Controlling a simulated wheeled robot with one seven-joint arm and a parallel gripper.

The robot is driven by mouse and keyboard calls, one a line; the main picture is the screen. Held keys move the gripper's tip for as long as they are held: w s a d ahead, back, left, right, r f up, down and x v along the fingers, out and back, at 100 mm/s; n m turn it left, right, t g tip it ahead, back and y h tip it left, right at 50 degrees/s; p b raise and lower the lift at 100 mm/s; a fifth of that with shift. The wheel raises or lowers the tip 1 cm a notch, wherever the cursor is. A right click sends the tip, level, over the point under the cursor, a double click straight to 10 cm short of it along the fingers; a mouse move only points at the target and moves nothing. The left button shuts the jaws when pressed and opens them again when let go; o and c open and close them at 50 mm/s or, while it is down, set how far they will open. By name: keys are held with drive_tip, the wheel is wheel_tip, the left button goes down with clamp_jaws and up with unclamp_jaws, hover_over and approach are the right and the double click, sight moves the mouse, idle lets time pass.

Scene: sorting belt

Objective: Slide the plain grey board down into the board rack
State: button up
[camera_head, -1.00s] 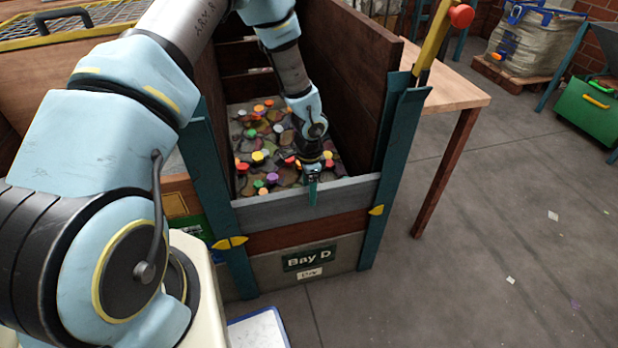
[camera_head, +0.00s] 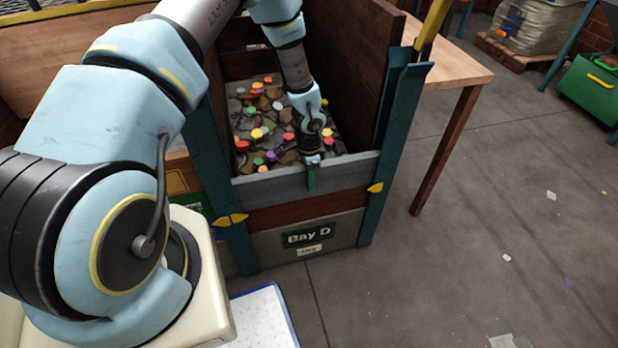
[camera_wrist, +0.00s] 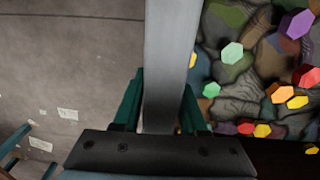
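The plain grey board (camera_head: 260,187) spans the front of the Bay D rack between two teal posts (camera_head: 403,135). It stands upright above a brown board (camera_head: 278,214), its lower edge at or very near that board's top. My gripper (camera_head: 311,174) is over the grey board's top edge, a little right of its middle. In the wrist view, the teal fingers (camera_wrist: 160,108) lie against both faces of the grey board (camera_wrist: 168,60), shut on it. The board's ends meet the posts; how deep they sit in the slots is hidden.
Behind the board the bay holds many coloured caps and stones (camera_head: 262,125) between tall brown side walls (camera_head: 350,70). Yellow pointers (camera_head: 376,187) mark the posts. A wooden table (camera_head: 455,62) stands to the right.

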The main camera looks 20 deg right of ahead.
clamp_jaws()
idle(0.8)
drive_tip(key=shift+c, duration=0.4)
unclamp_jaws()
clamp_jaws()
idle(0.4)
wheel_tip(320, 180, up, 47)
drive_tip(key=p, duration=2.5)
